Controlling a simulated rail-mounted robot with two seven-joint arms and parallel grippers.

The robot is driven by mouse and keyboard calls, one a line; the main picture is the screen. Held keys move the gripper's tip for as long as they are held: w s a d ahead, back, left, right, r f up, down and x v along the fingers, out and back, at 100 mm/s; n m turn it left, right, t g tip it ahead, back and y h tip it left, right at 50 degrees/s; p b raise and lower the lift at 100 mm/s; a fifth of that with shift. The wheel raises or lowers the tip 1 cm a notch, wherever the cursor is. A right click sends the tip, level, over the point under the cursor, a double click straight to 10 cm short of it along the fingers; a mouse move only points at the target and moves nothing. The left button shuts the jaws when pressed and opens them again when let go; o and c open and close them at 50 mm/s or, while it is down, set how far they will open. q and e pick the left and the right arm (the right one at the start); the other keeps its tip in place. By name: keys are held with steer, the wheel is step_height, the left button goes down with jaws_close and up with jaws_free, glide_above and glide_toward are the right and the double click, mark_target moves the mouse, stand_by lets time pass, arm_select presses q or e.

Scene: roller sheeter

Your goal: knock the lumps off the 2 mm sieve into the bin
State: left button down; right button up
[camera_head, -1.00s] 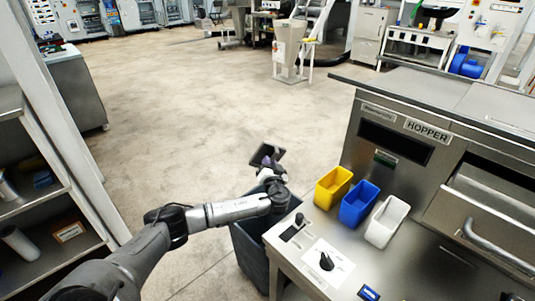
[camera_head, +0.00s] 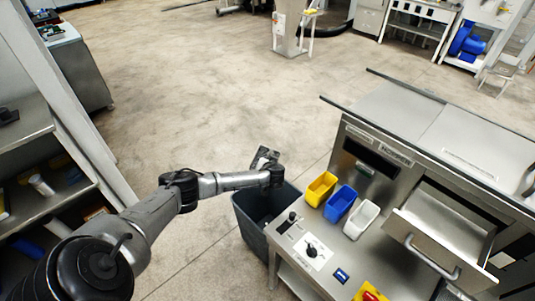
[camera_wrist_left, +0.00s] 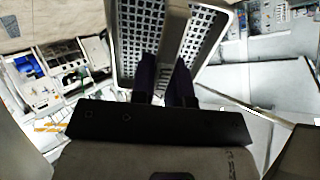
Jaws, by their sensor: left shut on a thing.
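My left gripper (camera_wrist_left: 167,88) is shut, its two dark fingers closed around the narrow bar of the 2 mm sieve. In the left wrist view the sieve (camera_wrist_left: 201,35) is a pale metal frame with a square grid on both sides of this bar. In the head view the sieve (camera_head: 265,154) is small and dark at the end of my left arm, near the far edge of the bin. The dark grey bin (camera_head: 252,238) stands on the floor beside the control bench, open at the top. I cannot make out any lumps. My right gripper is out of view.
A steel bench with a control panel (camera_head: 308,250) stands right of the bin. Yellow (camera_head: 320,188), blue (camera_head: 339,204) and white (camera_head: 361,219) tubs sit on it, before the hopper cabinet with an open drawer (camera_head: 440,235). The floor behind the bin is clear.

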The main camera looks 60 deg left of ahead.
arm_select(q)
steer(key=shift+s+d+r+p, duration=0.1)
steer(key=shift+s+r+p, duration=0.1)
steer(key=shift+r+p, duration=0.4)
steer(key=shift+r+g+h+p, duration=0.1)
steer(key=shift+g+h+p, duration=0.3)
steer(key=shift+h+p, duration=0.4)
steer(key=h, duration=0.2)
steer(key=shift+w+a+r+g+h+b, duration=0.1)
steer(key=shift+a+r+g+h+b, duration=0.2)
steer(key=shift+a+g+b, duration=0.1)
steer(key=shift+h, duration=0.4)
steer(key=h+b, duration=0.1)
steer(key=b, duration=0.1)
steer(key=g+h+b, duration=0.1)
steer(key=h+b, duration=0.1)
steer(key=r+g+h+b, duration=0.1)
steer(key=b, duration=0.2)
steer(key=shift+w+a+h, duration=0.15)
steer(key=shift+a+h, duration=0.15)
steer(key=shift+a, duration=0.05)
steer(key=shift+r+h+b, duration=0.3)
steer(key=shift+h+b, duration=0.2)
steer(key=shift+b, duration=0.45)
steer(key=shift+r, duration=0.15)
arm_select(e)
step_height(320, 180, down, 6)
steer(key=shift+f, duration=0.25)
